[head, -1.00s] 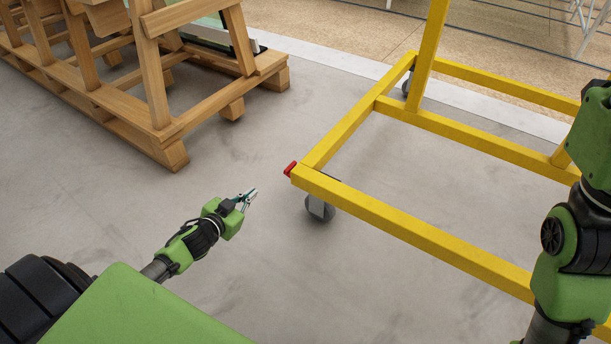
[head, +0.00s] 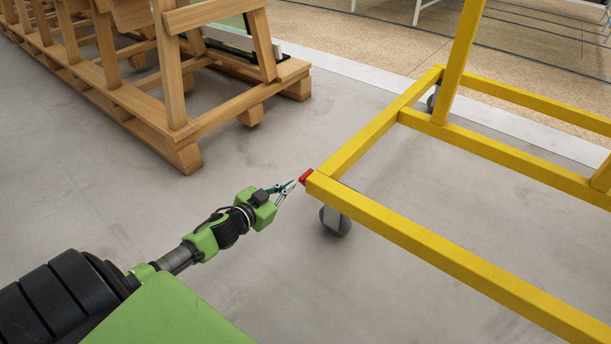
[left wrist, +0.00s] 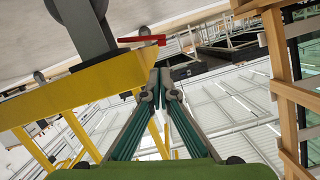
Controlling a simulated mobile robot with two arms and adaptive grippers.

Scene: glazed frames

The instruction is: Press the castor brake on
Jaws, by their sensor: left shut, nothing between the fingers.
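The red brake pedal (head: 306,177) sticks out at the near left corner of the yellow trolley frame (head: 425,243). The grey castor (head: 336,221) stands on the floor below that corner. My left gripper (head: 289,187) is shut and empty, its tips just left of the pedal and pointing at it. The left wrist view looks tilted over; there the pedal (left wrist: 141,40) lies just beyond the closed fingertips (left wrist: 159,75), with the castor (left wrist: 85,22) at upper left. I cannot tell whether the tips touch the pedal. My right gripper is not in view.
A wooden A-frame rack (head: 190,140) on a pallet-like base stands at the upper left. Grey floor (head: 265,285) is clear between it and the trolley. Another castor (head: 432,103) shows at the trolley's far corner.

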